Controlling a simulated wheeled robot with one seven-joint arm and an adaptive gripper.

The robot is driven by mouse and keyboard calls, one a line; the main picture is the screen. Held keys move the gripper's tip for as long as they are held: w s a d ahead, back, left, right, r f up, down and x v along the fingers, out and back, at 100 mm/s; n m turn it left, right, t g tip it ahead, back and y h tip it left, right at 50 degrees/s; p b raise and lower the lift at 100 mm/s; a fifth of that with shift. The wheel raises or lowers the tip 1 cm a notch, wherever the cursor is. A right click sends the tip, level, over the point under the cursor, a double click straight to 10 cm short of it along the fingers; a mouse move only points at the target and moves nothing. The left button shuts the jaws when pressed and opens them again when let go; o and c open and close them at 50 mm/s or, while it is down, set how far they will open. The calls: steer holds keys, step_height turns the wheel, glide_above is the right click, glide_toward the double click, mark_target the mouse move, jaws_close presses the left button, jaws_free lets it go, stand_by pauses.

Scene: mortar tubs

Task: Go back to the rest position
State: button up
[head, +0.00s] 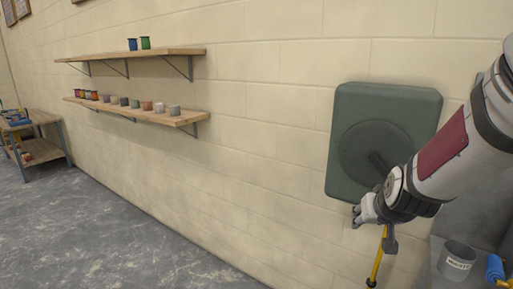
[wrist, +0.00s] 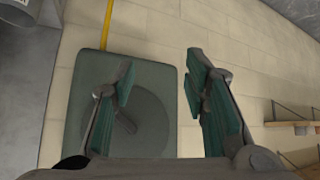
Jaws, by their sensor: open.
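My gripper (head: 371,224) is at the right of the head view, in front of a dark green wall-mounted box (head: 385,105) with a round face and a lever. In the wrist view my gripper (wrist: 160,75) shows its two green-padded fingers spread wide apart, with nothing between them. The same green box (wrist: 78,130) lies behind the left finger there. Whether a finger touches the box I cannot tell. A grey tub with lettering (head: 456,262) stands at the lower right, apart from the gripper; part of a grey container (wrist: 18,12) shows at the wrist view's top left corner.
A yellow pole (head: 377,262) stands below the box. Two wooden shelves, upper (head: 130,54) and lower (head: 135,111), hold several small tubs. A workbench (head: 30,125) stands at far left. A blue roll-like object (head: 495,268) is beside the lettered tub. The grey floor (head: 130,235) is open.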

steer(key=s+a+r+g, duration=0.1)
steer(key=s+a+r, duration=0.1)
steer(key=s, duration=0.6)
steer(key=s+a+r+n+g+y, duration=0.1)
steer(key=s+a+r, duration=0.2)
steer(key=s+r, duration=0.2)
steer(key=s+a+r+n, duration=0.1)
steer(key=s+a+r, duration=0.2)
steer(key=s, duration=0.9)
steer(key=shift+r+g+y, duration=0.2)
steer(key=shift+g+y, duration=0.2)
steer(key=shift+s+a, duration=0.1)
